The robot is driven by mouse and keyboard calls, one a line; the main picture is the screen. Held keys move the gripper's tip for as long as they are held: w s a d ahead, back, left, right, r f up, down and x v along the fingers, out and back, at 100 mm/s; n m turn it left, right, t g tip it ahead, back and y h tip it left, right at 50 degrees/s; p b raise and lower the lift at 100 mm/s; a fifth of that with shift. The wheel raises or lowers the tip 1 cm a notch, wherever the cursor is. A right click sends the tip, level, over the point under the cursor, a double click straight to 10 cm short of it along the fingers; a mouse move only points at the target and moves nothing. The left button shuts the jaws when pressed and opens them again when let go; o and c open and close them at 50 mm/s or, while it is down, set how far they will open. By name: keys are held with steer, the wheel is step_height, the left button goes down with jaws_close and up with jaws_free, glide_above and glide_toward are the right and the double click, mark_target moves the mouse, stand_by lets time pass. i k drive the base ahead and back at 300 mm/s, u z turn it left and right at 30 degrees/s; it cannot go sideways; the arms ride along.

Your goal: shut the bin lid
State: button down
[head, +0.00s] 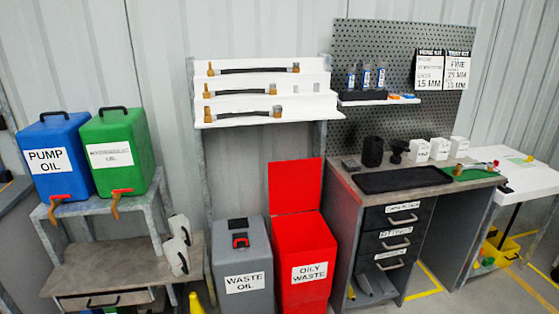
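The red bin (304,258) stands on the floor near the picture's middle and carries a white label reading OILY WASTE. Its red lid (295,185) stands upright at the back of the bin, so the bin is open at the top. The inside of the bin is hard to make out. My gripper is not in view.
A grey WASTE OIL container (243,268) stands close to the left of the bin. A workbench with drawers (392,235) stands close to its right. A hose rack (262,112) is behind. A low shelf unit (130,265) stands further left.

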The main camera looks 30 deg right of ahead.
mark_target(295, 186)
steer(key=u, duration=0.1)
steer(key=i, duration=0.95)
steer(key=u, duration=0.4)
